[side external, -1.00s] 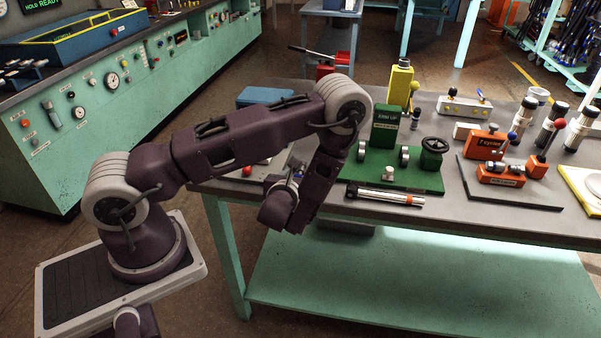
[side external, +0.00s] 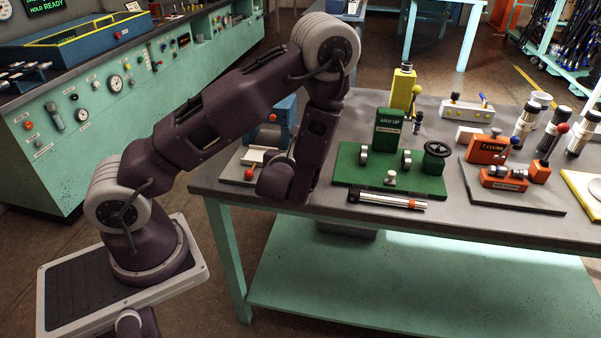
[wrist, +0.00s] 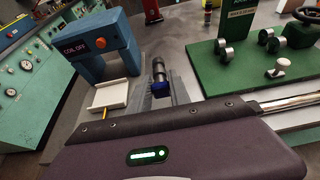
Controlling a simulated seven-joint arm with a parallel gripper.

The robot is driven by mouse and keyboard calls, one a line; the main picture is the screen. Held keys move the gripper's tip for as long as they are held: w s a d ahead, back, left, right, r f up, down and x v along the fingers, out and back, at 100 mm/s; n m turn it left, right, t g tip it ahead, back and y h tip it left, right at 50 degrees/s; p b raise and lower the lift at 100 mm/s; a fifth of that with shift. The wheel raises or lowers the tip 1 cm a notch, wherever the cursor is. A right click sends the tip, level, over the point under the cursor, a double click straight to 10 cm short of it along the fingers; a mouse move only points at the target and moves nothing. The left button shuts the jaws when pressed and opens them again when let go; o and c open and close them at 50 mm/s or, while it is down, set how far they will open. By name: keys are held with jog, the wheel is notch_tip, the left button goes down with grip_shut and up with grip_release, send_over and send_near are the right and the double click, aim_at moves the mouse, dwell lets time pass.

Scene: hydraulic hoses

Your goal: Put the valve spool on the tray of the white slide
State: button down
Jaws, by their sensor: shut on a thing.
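The valve spool (wrist: 158,70), a short dark and silver cylinder with a blue end, is held in my gripper (wrist: 162,92) in the wrist view. The grey fingers are shut on it and partly hidden by the wrist body. In the side view my wrist hides the fingers and spool. The white slide's tray (wrist: 101,96) is a shallow white piece to the left of the spool in the wrist view, apart from it. The tray (side external: 253,157) also shows left of my wrist in the side view.
A blue arch marked COIL OFF (wrist: 103,45) stands behind the tray. A red knob (side external: 250,173) is near the table's front edge. A green fixture (side external: 388,176) with rollers stands to the right, with a silver cylinder (side external: 387,198) lying before it.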

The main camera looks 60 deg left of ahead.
jog(key=d+r+m+t+h, duration=0.25)
jog(key=d+r, duration=0.25)
jog(key=d, duration=0.7)
jog(key=a+f, duration=0.1)
jog(key=a, duration=0.3)
jog(key=a+f+n+g+y, duration=0.1)
jog(key=a, duration=0.3)
jog(key=a+f+n+g+y, duration=0.1)
jog(key=a, duration=0.3)
jog(key=shift+n+g+y, duration=0.25)
notch_tip(320, 180, down, 10)
jog(key=shift+r, duration=0.2)
jog(key=shift+f, duration=0.1)
jog(key=c, duration=1.2)
grip_release()
jog(key=shift+f, duration=0.1)
